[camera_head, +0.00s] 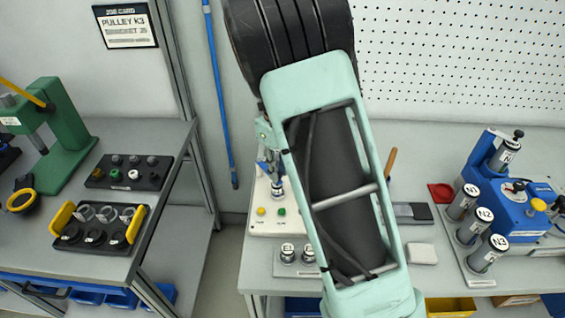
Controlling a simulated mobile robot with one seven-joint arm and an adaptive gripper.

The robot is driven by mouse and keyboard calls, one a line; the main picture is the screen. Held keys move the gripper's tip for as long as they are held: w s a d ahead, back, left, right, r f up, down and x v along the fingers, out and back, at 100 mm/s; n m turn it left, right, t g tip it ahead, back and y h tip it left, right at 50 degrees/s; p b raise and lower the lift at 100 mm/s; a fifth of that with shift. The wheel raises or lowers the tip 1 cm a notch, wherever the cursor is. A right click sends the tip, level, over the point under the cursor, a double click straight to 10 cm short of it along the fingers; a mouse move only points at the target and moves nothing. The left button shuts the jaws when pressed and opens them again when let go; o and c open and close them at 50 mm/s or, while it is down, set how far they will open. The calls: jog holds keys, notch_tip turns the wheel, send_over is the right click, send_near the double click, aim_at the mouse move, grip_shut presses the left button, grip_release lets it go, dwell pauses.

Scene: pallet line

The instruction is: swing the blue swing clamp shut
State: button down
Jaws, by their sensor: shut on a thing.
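The blue swing clamp (263,166) shows only as a small blue part on a pale station with a yellow and a green button, left of my arm. A silver post with a blue collar stands below it. My gripper (267,150) is mostly hidden behind my arm. Only a pale green piece of it shows, just above the blue part. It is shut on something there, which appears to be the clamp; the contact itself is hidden. How far the clamp is swung cannot be seen.
My arm covers the middle of the view. Right of it stand a blue fixture (505,210) and several labelled cylinders (470,233). The left bench holds a green press (62,140) and black trays (128,172). A gap separates the benches.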

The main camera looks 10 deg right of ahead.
jog(key=shift+a+m, duration=0.25)
jog(key=shift+m, duration=0.05)
jog(key=c, duration=1.8)
grip_release()
jog(key=shift+s, duration=0.1)
notch_tip(320, 180, up, 12)
jog(key=shift+r, duration=0.1)
